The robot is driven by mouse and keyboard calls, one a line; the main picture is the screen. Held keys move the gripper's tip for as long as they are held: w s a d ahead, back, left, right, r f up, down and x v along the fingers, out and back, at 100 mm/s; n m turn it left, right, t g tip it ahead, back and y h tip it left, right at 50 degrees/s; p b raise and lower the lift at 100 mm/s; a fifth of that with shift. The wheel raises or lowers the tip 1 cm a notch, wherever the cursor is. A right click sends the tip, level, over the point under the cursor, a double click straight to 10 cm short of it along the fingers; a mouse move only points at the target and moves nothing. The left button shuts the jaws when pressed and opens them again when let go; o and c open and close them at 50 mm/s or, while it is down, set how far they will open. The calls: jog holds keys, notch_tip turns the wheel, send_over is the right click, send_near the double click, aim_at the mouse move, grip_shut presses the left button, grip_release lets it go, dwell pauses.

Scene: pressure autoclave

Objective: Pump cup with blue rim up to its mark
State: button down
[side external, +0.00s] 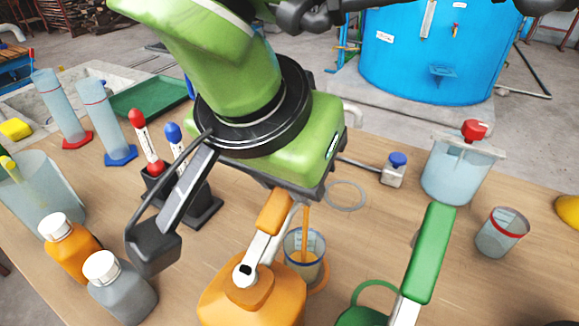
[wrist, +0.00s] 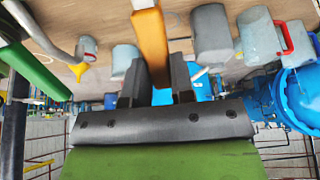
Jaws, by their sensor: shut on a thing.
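The cup with the blue rim (side external: 305,259) stands upright in front of the orange pump (side external: 250,297), by an orange ring on the table. The orange spout (side external: 305,226) comes down over the cup. I cannot make out the mark or the liquid level clearly. The pump's white lever (side external: 262,248) is raised and ends in an orange handle (side external: 274,211). My gripper (wrist: 157,82) is shut on the orange handle, which also shows between its dark fingers in the wrist view (wrist: 150,38). The fingertips are hidden in the side view.
A green pump handle (side external: 430,252) stands right of the cup, beside a green ring (side external: 375,287). A red-rimmed cup (side external: 502,233) and a clear tank (side external: 455,175) are at the right. Orange (side external: 70,247) and grey (side external: 120,287) bottles stand left. An empty grey ring (side external: 345,196) lies behind.

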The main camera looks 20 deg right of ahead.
jog(key=c, duration=1)
grip_release()
jog(key=shift+o, duration=0.2)
jog(key=shift+d, duration=0.1)
